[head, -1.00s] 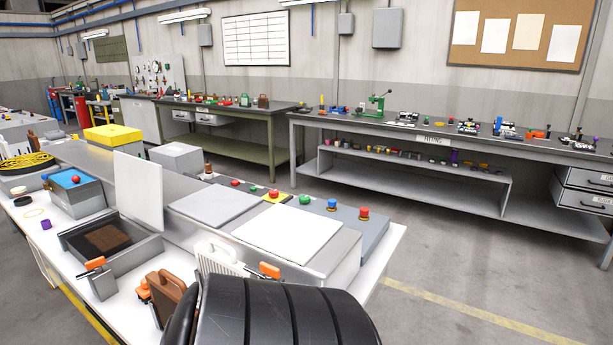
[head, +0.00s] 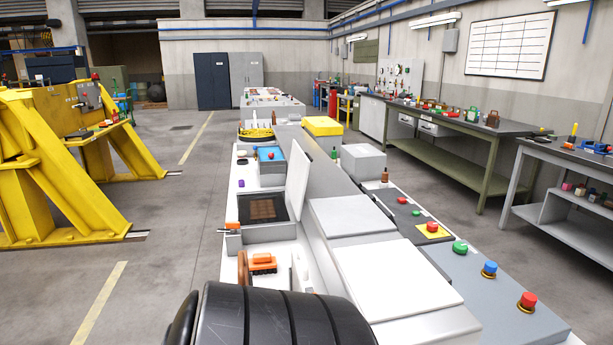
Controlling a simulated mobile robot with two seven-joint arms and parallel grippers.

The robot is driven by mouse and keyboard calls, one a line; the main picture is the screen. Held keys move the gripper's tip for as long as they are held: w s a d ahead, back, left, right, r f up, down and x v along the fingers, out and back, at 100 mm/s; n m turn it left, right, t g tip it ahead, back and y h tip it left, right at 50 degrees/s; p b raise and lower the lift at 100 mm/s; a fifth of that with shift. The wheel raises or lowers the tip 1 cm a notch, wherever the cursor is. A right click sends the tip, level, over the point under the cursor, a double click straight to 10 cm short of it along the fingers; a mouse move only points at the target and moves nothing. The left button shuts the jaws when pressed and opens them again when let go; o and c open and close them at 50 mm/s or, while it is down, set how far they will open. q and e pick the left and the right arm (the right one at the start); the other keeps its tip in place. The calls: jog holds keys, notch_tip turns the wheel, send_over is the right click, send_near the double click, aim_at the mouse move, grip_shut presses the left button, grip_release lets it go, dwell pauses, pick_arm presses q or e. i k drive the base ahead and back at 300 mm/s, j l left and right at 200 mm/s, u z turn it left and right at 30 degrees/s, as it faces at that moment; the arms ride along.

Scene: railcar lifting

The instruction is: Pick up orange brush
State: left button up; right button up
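An orange brush (head: 262,265) with a dark underside lies on the white bench top (head: 229,262), near the front end of the console, just ahead of my own dark ribbed body part. A brown object (head: 242,268) stands right beside it on the left. A second orange item (head: 232,226) sits on a small grey block behind the brush. Neither of my grippers shows in the head view.
Left of the bench is open grey floor. A yellow lifting frame (head: 30,190) stands farther left. The console has an open tray (head: 283,232) with a raised lid and several coloured buttons (head: 489,269). Work tables (head: 455,125) line the right wall.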

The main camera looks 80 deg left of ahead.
aim_at(263, 262)
jog(key=i+u, duration=0.25)
jog(key=u, duration=0.15)
jog(key=i+u, duration=0.25)
jog(key=u, duration=0.15)
jog(key=i+l+u, duration=0.15)
jog(key=u, duration=0.25)
jog(key=i+l+u, duration=0.25)
jog(key=u, duration=0.15)
jog(key=i+u, duration=0.15)
jog(key=u, duration=0.25)
jog(key=i+l+u, duration=0.1)
jog(key=u, duration=0.35)
jog(key=i+l+u, duration=0.2)
jog(key=u, duration=0.2)
jog(key=i+l+u, duration=0.15)
jog(key=u, duration=0.3)
jog(key=i+l+u, duration=0.25)
jog(key=k+j, duration=0.05)
jog(key=k, duration=0.05)
